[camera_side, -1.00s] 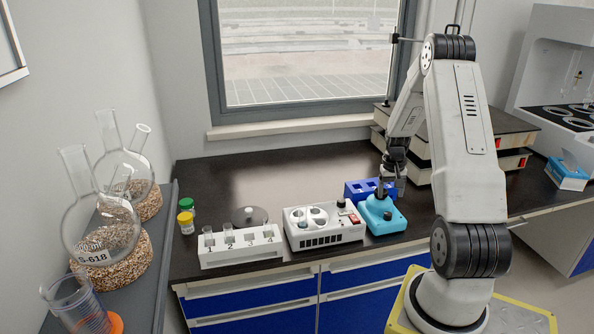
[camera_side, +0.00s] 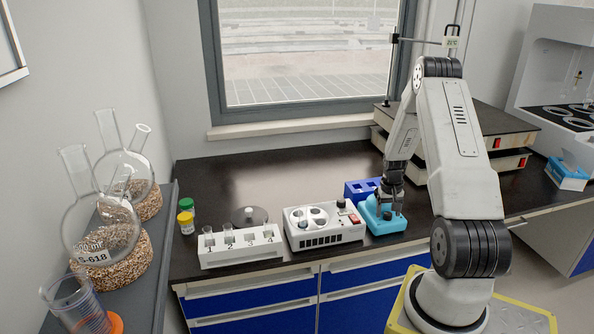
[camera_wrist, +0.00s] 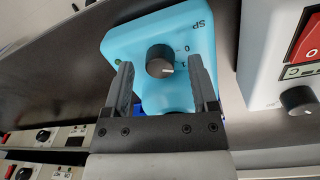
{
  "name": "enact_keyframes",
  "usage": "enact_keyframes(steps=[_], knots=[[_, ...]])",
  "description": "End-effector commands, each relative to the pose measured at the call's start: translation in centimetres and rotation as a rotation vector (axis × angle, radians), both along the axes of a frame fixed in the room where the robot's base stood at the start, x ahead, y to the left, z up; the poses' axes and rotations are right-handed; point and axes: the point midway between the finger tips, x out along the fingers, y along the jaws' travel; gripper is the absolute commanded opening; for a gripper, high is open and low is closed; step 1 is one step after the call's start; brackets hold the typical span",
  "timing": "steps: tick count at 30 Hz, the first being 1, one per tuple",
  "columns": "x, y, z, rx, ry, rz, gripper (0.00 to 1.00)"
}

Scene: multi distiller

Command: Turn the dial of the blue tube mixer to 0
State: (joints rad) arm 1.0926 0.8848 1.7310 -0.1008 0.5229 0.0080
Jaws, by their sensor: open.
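The blue tube mixer (camera_side: 376,222) stands on the dark bench, below my gripper (camera_side: 388,207) in the side view. In the wrist view the light-blue mixer (camera_wrist: 176,28) shows a round black dial (camera_wrist: 160,59) with a white pointer mark. The mark points to the lower right, towards the "1". The "0" and "SP" labels lie further up on the right. My gripper (camera_wrist: 158,80) is open, with one finger on each side of the dial and visible gaps to it. In the side view my fingers partly cover the dial.
A white device with round openings and a red switch (camera_side: 325,226) stands close left of the mixer. A dark-blue rack (camera_side: 361,187) stands just behind it. A white numbered tube holder (camera_side: 241,248) is further left. The bench behind these is mostly clear.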

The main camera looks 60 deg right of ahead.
Motion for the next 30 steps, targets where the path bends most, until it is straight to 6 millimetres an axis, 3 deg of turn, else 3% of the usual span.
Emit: enact_keyframes(steps=[11,15,18,30], knots=[[-0.02,-0.01,-0.31,0.000,0.000,0.000,0.72],[-0.02,-0.01,-0.30,0.000,0.000,0.000,0.27],[-0.02,-0.01,-0.30,0.000,0.000,0.000,0.00],[-0.05,0.02,-0.30,0.002,0.000,0.092,0.00]])
